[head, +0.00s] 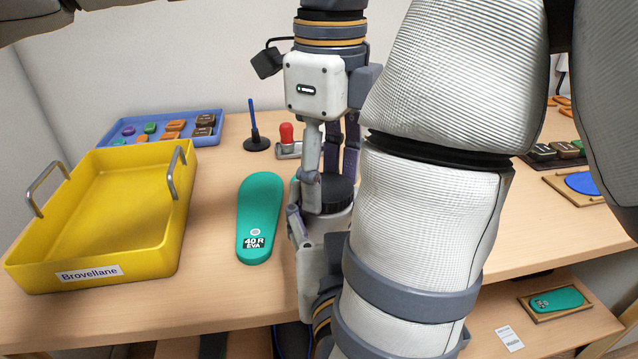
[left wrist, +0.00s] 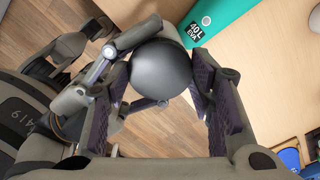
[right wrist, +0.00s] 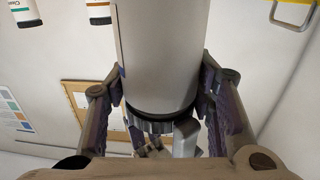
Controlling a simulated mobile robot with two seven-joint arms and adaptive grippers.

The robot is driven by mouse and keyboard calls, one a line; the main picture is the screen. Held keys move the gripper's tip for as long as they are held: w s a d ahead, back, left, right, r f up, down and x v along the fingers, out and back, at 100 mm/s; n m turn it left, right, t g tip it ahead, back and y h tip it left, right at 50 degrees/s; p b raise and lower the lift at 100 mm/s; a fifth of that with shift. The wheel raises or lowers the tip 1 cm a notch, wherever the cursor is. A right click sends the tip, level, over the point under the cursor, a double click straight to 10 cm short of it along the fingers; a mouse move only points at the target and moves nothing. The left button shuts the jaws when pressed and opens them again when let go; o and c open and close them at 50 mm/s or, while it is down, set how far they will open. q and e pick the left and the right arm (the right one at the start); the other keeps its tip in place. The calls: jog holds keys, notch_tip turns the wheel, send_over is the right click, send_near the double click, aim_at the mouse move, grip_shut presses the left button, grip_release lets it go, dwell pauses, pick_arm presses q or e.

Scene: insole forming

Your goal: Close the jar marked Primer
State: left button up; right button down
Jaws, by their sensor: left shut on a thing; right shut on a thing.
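In the left wrist view the lid's dark round top (left wrist: 162,72) fills the space between the pads. My right gripper (head: 304,212) holds the jar body from the near side. The right wrist view shows the pale body (right wrist: 162,50) between its fingers and the ribbed lid edge (right wrist: 152,124). No label is readable on it. I cannot tell whether the lid is seated.
A teal insole marked 40 R (head: 259,215) lies just left of the jar. A yellow tray (head: 100,215) and a blue tray (head: 212,125) stand further left. A red-handled tool (head: 287,135) is behind. My right arm covers much of the table.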

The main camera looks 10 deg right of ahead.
pick_arm(q)
jog(key=o, duration=1.3)
jog(key=shift+r, duration=2.3)
jog(key=shift+c, duration=0.4)
notch_tip(320, 180, up, 4)
jog(key=n, duration=0.3)
jog(key=shift+d+f, duration=0.1)
jog(key=shift+f, duration=0.15)
